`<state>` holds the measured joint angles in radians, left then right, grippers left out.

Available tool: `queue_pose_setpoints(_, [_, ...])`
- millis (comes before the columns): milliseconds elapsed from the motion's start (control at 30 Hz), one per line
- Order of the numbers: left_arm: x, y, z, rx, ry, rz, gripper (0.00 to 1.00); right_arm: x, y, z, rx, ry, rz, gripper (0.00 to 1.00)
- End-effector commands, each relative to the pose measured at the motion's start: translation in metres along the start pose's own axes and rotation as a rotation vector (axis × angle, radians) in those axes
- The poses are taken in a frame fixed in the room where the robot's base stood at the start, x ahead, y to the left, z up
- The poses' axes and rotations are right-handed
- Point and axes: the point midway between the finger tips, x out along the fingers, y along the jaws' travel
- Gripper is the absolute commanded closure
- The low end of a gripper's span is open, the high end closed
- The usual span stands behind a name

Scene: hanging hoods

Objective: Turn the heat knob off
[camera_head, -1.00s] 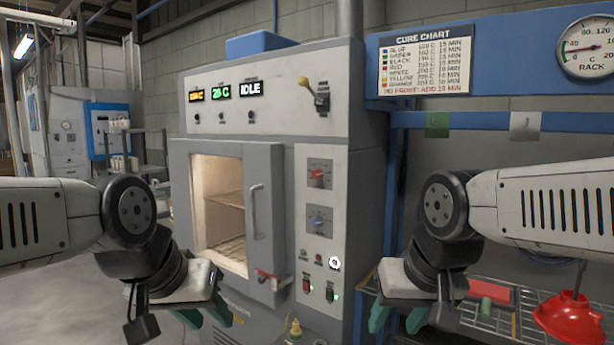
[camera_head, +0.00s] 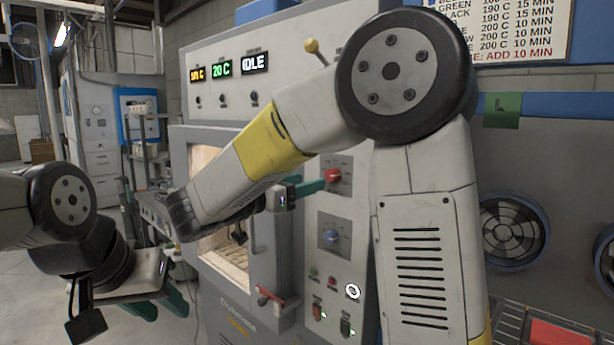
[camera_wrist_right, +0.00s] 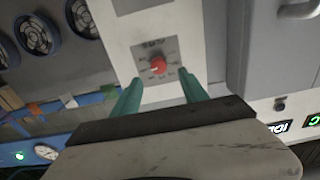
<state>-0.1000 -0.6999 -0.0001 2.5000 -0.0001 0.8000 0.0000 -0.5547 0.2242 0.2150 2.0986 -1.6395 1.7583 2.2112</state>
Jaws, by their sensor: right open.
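A red knob (camera_head: 332,175) sits on the upper plate of the oven's front panel, and a blue knob (camera_head: 331,237) sits on the plate below. The lettering around them is too small to read, so I cannot tell which is the heat knob. My right gripper (camera_head: 312,185) is just left of the red knob, its fingers pointing toward it. In the right wrist view, its two green fingers (camera_wrist_right: 160,82) are apart and empty, with the red knob (camera_wrist_right: 158,66) framed between their tips. Contact is not visible. My left gripper (camera_head: 160,306) is open and empty at lower left.
The grey oven (camera_head: 295,155) has lit displays reading "20 C" and "IDLE", and a yellow-tipped lever (camera_head: 312,46). Its door (camera_head: 262,262) stands close below my right arm. Lit switches (camera_head: 345,325) are low on the panel. Round fans (camera_head: 512,232) are at the right.

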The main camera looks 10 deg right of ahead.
Motion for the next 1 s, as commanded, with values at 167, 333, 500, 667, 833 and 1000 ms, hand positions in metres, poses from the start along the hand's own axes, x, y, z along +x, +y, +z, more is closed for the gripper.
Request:
queue_pose_setpoints(167, [0.000,0.000,0.000,0.000,0.000,0.000,0.64,0.028,0.002,0.000,0.000,-0.002,0.007,0.49])
queue_pose_setpoints(333, [0.000,0.000,0.000,0.000,0.000,0.000,0.64,0.055,0.003,0.000,-0.002,-0.003,0.007,0.49])
queue_pose_setpoints(500, [0.000,0.000,0.000,0.000,0.000,0.000,0.64,0.070,0.002,0.000,-0.002,-0.003,0.005,0.49])
queue_pose_setpoints(667, [0.000,0.000,0.000,0.000,0.000,0.000,0.64,0.073,0.002,0.001,-0.003,-0.004,0.004,0.49])
queue_pose_setpoints(833, [0.000,0.000,0.000,0.000,0.000,0.000,0.64,0.073,0.002,0.001,-0.003,-0.004,0.004,0.53])
queue_pose_setpoints(1000, [0.000,0.000,0.000,0.000,0.000,0.000,0.64,0.073,0.002,0.001,-0.003,-0.004,0.003,0.86])
